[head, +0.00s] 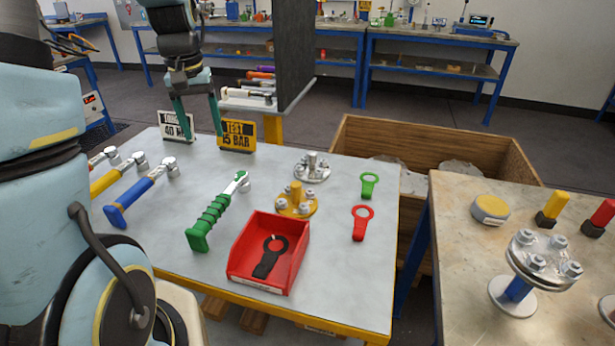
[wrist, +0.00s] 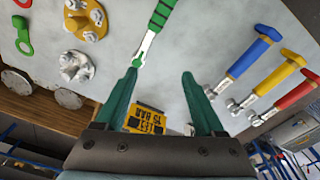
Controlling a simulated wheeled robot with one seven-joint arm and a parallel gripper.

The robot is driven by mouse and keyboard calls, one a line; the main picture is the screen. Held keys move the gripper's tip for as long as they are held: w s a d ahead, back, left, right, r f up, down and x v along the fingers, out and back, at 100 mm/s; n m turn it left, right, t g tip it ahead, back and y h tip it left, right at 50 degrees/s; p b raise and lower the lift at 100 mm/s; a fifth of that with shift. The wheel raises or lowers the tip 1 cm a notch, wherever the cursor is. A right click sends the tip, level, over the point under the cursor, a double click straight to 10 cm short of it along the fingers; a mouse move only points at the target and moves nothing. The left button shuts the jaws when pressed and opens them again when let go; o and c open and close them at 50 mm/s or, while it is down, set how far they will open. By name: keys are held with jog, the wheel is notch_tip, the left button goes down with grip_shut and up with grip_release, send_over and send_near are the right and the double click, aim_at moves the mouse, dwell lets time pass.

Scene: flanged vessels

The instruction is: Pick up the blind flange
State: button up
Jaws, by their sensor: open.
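Two round bolted flange pieces lie on the grey table: a silver one (head: 312,168) and a yellow one (head: 296,201) just in front of it. I cannot tell which one is called the blind flange. In the wrist view the silver piece (wrist: 76,67) and the yellow piece (wrist: 86,20) are at the upper left. My gripper (head: 203,138) is open and empty above the table's far left, near the signs and left of both pieces. In the wrist view its fingers (wrist: 160,76) are spread, with the green wrench's head near the left fingertip.
A green wrench (head: 216,212), hammer-like tools (head: 140,192), a red bin (head: 268,254) with a black tag, and green (head: 369,184) and red (head: 362,222) tags lie on the table. A yellow sign (head: 237,136) stands at the back. A flanged vessel (head: 541,257) stands on the right table.

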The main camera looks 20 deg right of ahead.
jog(key=w+d+f+m+b, duration=0.1)
jog(key=w+d+f+b, duration=0.15)
jog(key=d, duration=0.55)
jog(key=w+d+f+m+b, duration=0.2)
jog(key=w+d, duration=0.1)
jog(key=d, duration=0.6)
jog(key=m+b, duration=0.2)
jog(key=b, duration=0.1)
send_near(312, 152)
jog(key=shift+w+d+g+y, duration=0.1)
jog(key=shift+w+g+y, duration=0.2)
jog(key=shift+g, duration=0.1)
jog(key=shift+s+d+f, duration=0.1)
jog(key=shift+d+f, duration=0.1)
jog(key=shift+f, duration=0.05)
notch_tip(312, 152, down, 10)
jog(key=p, duration=0.2)
jog(key=shift+p, duration=0.3)
grip_shut()
jog(key=shift+r, duration=0.15)
